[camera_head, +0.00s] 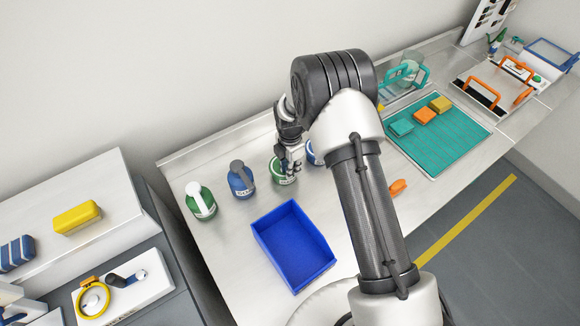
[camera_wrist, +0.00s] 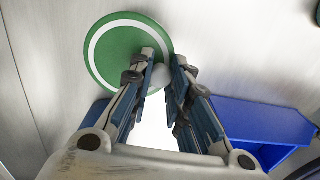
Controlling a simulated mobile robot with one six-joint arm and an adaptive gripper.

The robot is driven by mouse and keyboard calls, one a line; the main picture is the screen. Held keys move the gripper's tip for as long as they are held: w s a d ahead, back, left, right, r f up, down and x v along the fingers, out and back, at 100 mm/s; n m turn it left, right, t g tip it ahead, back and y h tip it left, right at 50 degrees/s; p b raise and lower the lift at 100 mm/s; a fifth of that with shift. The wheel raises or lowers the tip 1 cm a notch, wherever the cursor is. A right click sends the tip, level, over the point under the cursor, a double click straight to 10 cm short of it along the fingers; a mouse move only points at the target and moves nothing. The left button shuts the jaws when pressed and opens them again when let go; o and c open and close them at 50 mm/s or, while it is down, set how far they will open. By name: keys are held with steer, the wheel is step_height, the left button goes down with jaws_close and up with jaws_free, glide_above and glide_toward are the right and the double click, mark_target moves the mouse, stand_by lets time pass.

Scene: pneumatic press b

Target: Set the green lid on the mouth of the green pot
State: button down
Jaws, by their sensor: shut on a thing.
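The green pot (camera_head: 281,176), with a pale label, stands on the bench under my gripper (camera_head: 291,166) in the head view. The gripper and wrist cover part of its top. In the wrist view the green lid (camera_wrist: 112,47) is a round disc with a white ring, seen from above. My gripper (camera_wrist: 163,78) is shut on the lid's pale knob, near the lid's lower right edge in that picture. The lid hides what lies beneath it, so I cannot tell whether it touches the pot's mouth.
A blue container (camera_head: 241,181) and a green container (camera_head: 200,203) stand left of the pot. Another blue one (camera_head: 313,154) is partly behind my arm. An open blue bin (camera_head: 292,248) lies in front. A teal mat (camera_head: 448,138) with blocks is at right.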

steer(key=c, duration=1.4)
jaws_free()
steer(key=shift+f, duration=0.1)
steer(key=shift+c, duration=0.2)
step_height(320, 180, up, 12)
